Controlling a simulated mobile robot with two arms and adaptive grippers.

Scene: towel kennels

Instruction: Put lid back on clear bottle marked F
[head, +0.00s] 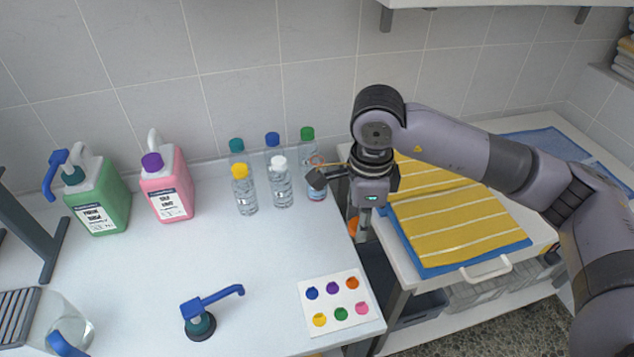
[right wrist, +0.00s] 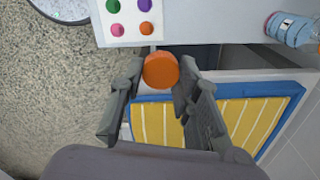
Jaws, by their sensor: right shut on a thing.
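My right gripper (head: 355,228) is shut on an orange lid (head: 352,225), held beside the counter's right edge. In the right wrist view the orange lid (right wrist: 160,70) sits between the fingertips. A clear bottle (head: 316,188) stands at the right end of the front row, behind and left of the lid. My right gripper's arm hides part of it, and its top shows no lid that I can make out. It also shows at the right wrist view's right edge (right wrist: 290,30). I cannot read a letter F. My left gripper is not in view.
Several clear bottles with coloured lids, including a yellow-lidded one (head: 245,190), stand close by. A card (head: 328,322) with coloured dots lies on the counter (head: 255,270). Green (head: 97,195) and pink (head: 168,190) jugs stand left. A yellow striped towel (head: 455,225) lies right.

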